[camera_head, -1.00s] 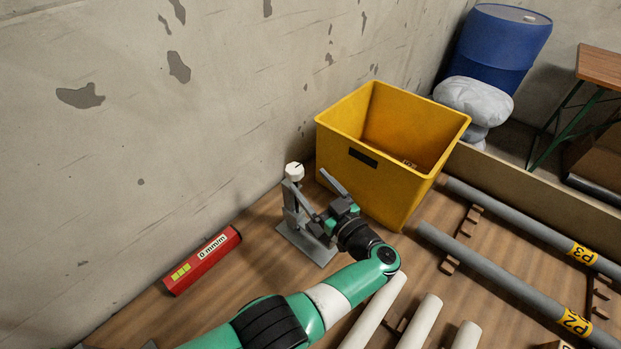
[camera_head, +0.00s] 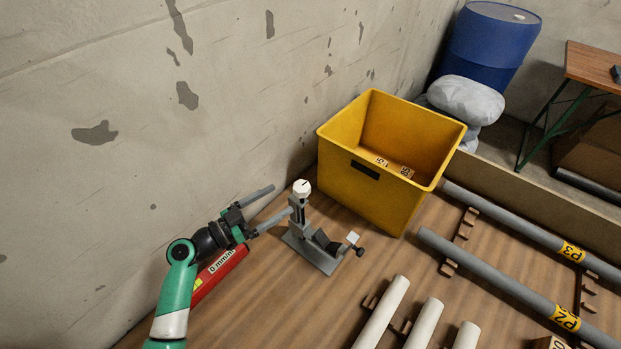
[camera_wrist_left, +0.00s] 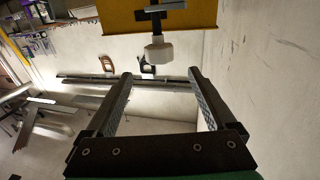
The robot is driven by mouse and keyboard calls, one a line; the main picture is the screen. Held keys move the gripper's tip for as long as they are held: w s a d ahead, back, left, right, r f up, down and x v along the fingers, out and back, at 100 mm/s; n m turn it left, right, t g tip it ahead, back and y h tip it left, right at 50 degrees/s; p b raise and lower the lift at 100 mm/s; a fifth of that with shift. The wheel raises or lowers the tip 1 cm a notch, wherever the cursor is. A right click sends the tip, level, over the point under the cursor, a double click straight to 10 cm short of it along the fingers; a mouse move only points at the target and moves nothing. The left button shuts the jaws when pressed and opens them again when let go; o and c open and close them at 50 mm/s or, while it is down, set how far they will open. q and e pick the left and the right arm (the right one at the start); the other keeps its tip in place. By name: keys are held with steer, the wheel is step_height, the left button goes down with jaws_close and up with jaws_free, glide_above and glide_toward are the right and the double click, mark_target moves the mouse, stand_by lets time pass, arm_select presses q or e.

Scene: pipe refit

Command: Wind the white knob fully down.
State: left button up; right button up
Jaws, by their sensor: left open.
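The white knob (camera_head: 301,187) sits on top of a grey upright clamp stand (camera_head: 298,213) on the wooden floor, in front of the yellow bin. My left gripper (camera_head: 281,201) is to the left of the stand, open and empty, its fingers pointing right toward the knob. In the left wrist view the knob (camera_wrist_left: 160,52) shows beyond the open fingertips (camera_wrist_left: 160,74), roughly centred between them and apart from both. A small black handle (camera_head: 359,251) sticks out at the stand's lower right. My right gripper is not in view.
The yellow bin (camera_head: 354,195) stands just behind the stand, and the concrete wall (camera_head: 150,120) is close on the left. White pipes (camera_head: 383,312) and grey pipes (camera_head: 490,275) lie to the right.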

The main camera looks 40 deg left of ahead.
mark_target(297, 181)
arm_select(q)
steer(key=b+x, duration=0.2)
steer(key=x, duration=0.9)
steer(key=shift+w, duration=0.4)
steer(key=shift+d, duration=0.1)
steer(key=c, duration=1.4)
steer(key=shift+o, duration=0.2)
steer(key=shift+n+y, duration=0.4)
steer(key=shift+y, duration=0.2)
steer(key=shift+n+y+p, duration=0.5)
steer(key=shift+y+p, duration=0.15)
steer(key=shift+y, duration=0.15)
steer(key=a+n+g+y, duration=0.1)
steer(key=n+g+y, duration=0.2)
steer(key=n+y, duration=0.2)
steer(key=s+a+n+g+y, duration=0.1)
steer(key=n+g+y, duration=0.3)
steer(key=y, duration=0.3)
steer(key=s+a+n+g+y+b, duration=0.1)
steer(key=n+g+y, duration=0.3)
steer(key=n+y, duration=0.1)
steer(key=shift+a+f+n+y, duration=0.25)
steer(key=shift+f+n+y, duration=0.05)
steer(key=shift+y, duration=0.2)
steer(key=shift+s+r+n+g+b, duration=0.1)
steer(key=shift+r+n+g+b, duration=0.25)
steer(key=shift+g+b, duration=0.4)
